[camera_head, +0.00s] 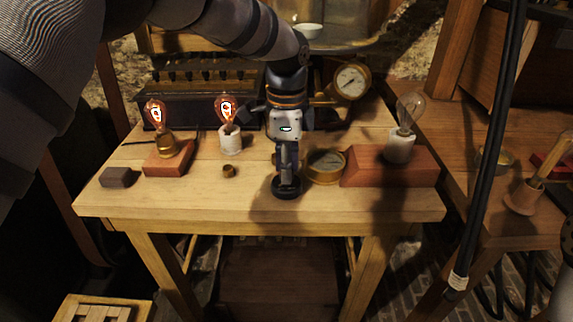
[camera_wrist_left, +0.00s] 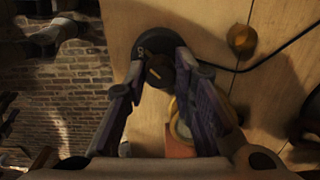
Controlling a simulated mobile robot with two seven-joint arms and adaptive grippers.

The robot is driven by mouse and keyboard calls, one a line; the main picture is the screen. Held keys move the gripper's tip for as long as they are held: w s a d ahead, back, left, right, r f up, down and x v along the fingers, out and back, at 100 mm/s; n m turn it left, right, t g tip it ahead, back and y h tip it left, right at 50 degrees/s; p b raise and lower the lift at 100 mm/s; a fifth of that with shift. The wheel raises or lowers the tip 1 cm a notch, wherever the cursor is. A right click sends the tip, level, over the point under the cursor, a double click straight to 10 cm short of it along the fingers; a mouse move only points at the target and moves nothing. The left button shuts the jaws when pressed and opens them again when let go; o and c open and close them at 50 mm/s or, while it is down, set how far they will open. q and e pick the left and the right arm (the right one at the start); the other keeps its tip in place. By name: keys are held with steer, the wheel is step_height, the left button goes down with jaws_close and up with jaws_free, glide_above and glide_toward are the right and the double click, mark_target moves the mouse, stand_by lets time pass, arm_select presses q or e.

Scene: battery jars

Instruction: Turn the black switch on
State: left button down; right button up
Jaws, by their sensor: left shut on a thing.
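The black switch (camera_head: 287,191) is a round black base near the front edge of the wooden table. In the left wrist view the black switch (camera_wrist_left: 143,42) has a small dark knob (camera_wrist_left: 159,69) on it and a dark cord running off to the right. My left gripper (camera_head: 287,174) points straight down over the switch. In the left wrist view the left gripper (camera_wrist_left: 160,66) has its fingertips on either side of the knob, shut on it. The fingers hide part of the switch in the head view. My right gripper is not in view.
Two glowing bulbs (camera_head: 156,113) (camera_head: 227,107) stand on the left of the table (camera_head: 245,207). A round brass gauge (camera_head: 325,164) lies close to the right of the switch.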

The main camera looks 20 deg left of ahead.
arm_select(q)
steer(key=c, duration=1.3)
jaws_free()
steer(key=shift+f, duration=0.1)
steer(key=shift+c, duration=0.2)
step_height(320, 180, up, 12)
